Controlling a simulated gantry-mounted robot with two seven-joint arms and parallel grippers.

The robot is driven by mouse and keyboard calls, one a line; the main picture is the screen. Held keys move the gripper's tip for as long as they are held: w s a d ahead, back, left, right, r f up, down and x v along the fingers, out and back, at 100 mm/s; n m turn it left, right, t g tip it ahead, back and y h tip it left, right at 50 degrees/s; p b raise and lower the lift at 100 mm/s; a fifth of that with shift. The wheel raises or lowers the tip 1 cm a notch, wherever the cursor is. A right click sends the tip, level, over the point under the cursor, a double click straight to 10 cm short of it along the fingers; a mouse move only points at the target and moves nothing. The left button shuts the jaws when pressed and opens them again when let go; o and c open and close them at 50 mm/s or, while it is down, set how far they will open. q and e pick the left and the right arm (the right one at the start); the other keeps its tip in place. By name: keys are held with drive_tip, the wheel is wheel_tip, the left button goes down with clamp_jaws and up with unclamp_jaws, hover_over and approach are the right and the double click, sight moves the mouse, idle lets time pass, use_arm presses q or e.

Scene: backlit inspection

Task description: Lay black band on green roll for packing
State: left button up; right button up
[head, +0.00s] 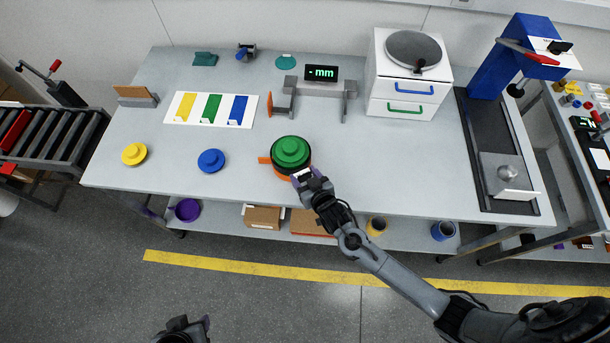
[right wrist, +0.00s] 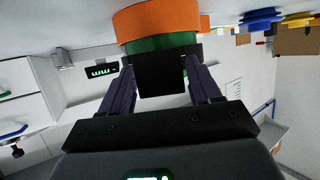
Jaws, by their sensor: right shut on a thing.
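The green roll (head: 291,147) is a round stepped piece on an orange base (head: 265,160) at the table's front edge. A dark ring, seemingly the black band (head: 276,165), shows around it; the head view does not settle whether it rests fully on it. My right gripper (head: 303,178) is at the roll's front right side. In the right wrist view its fingers (right wrist: 160,85) are shut on a black piece (right wrist: 160,77), apparently part of the band, against the green side (right wrist: 160,43), with orange (right wrist: 155,20) beyond. My left gripper (head: 185,328) is low at the bottom, away from the table; its jaws are unclear.
A yellow roll (head: 134,154) and a blue roll (head: 211,160) stand to the left. Behind are a white board with colored stripes (head: 183,94), a gauge with a display (head: 320,73) and white drawers (head: 380,80). The table (head: 390,160) is clear to the right.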

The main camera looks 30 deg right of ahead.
drive_tip(key=shift+f+b, duration=0.5)
drive_tip(key=shift+f, duration=0.4)
drive_tip(key=o, duration=0.9)
drive_tip(key=shift+o, duration=0.2)
drive_tip(key=v, duration=1)
drive_tip(key=shift+s+r, duration=0.25)
drive_tip(key=shift+s, duration=0.1)
